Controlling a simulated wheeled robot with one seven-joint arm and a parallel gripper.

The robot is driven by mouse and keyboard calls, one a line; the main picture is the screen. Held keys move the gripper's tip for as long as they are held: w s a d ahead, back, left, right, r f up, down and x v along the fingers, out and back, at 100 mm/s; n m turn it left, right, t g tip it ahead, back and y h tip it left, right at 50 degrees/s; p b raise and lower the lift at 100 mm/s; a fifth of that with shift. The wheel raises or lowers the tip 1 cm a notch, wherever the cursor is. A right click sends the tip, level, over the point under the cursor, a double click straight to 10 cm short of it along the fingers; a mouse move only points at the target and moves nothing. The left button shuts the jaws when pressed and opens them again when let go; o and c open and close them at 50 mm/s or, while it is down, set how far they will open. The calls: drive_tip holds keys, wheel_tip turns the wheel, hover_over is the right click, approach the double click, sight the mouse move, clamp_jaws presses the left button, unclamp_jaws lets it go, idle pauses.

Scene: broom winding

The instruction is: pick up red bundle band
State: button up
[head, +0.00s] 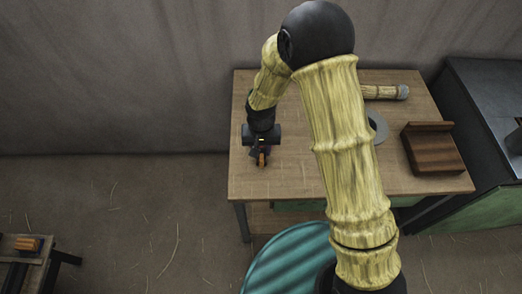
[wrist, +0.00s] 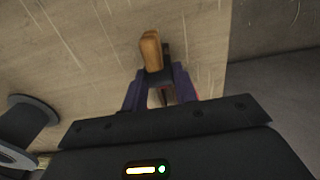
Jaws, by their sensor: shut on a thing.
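My gripper (head: 261,152) is over the left part of the wooden table, pointing down. In the wrist view its two dark purplish fingers (wrist: 160,90) are closed around a dark piece with an upright orange-brown block (wrist: 151,50) at its far end. The orange-brown block also shows at the fingertips in the head view (head: 262,159). Small reddish traces show by the fingers in the wrist view. I cannot make out a clear red band, and I cannot tell if the held piece touches the tabletop.
The table (head: 330,190) also bears a grey ring-shaped thing (head: 378,128), a straw-coloured roll (head: 385,92) and a brown wooden block (head: 432,147). A dark spool (wrist: 25,125) shows in the wrist view. A teal round thing (head: 290,262) stands before the table. A small stand (head: 25,262) is lower left.

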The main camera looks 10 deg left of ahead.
wheel_tip(320, 180, up, 8)
drive_tip(key=shift+r, duration=0.15)
idle(0.7)
